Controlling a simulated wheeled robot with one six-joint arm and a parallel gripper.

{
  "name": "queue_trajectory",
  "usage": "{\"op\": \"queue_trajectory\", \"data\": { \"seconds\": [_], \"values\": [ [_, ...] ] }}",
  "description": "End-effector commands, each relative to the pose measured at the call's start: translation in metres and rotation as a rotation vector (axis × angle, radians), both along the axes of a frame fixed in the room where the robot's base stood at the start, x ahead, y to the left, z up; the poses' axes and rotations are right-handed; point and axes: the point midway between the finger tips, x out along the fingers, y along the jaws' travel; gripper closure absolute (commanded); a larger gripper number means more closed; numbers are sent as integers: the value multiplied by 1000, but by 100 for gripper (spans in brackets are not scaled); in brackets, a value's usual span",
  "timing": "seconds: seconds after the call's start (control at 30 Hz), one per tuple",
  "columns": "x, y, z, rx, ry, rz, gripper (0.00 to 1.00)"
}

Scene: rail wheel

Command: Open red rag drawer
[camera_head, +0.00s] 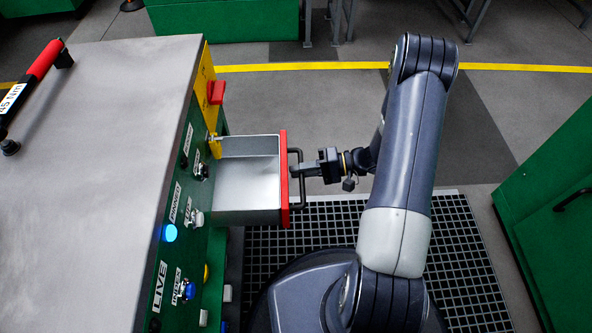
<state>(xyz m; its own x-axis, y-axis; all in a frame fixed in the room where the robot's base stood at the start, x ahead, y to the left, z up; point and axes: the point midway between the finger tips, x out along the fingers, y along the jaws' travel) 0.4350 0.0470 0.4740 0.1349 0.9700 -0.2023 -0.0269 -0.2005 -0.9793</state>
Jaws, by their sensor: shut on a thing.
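The drawer (247,187) is a grey metal box with a red front panel (284,178). It stands well out from the side of the green cabinet, and its inside looks empty. A dark bar handle (301,178) is fixed to the red front. My gripper (296,171) reaches the handle from the right and is shut on it. The fingertips are small and partly merge with the handle in this view.
The green cabinet (178,228) has a grey top, buttons and labels. A red-handled tool (44,62) lies on the top at left. A red block (217,92) sits on a yellow panel above the drawer. Another green cabinet (555,200) stands at right. A floor grating (460,260) lies below.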

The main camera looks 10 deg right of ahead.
Motion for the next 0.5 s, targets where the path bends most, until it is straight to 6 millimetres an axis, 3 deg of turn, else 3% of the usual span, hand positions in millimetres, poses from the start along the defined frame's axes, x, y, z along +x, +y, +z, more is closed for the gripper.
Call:
{"op": "queue_trajectory", "data": {
  "seconds": [0.13,0.17,0.2,0.5],
  "values": [
    [1,0,0,-1,-2,-2,100],
    [1,0,0,-1,-2,-2,86],
    [1,0,0,-1,-2,-2,83],
    [1,-3,1,0,-1,-2,82]
  ]
}}
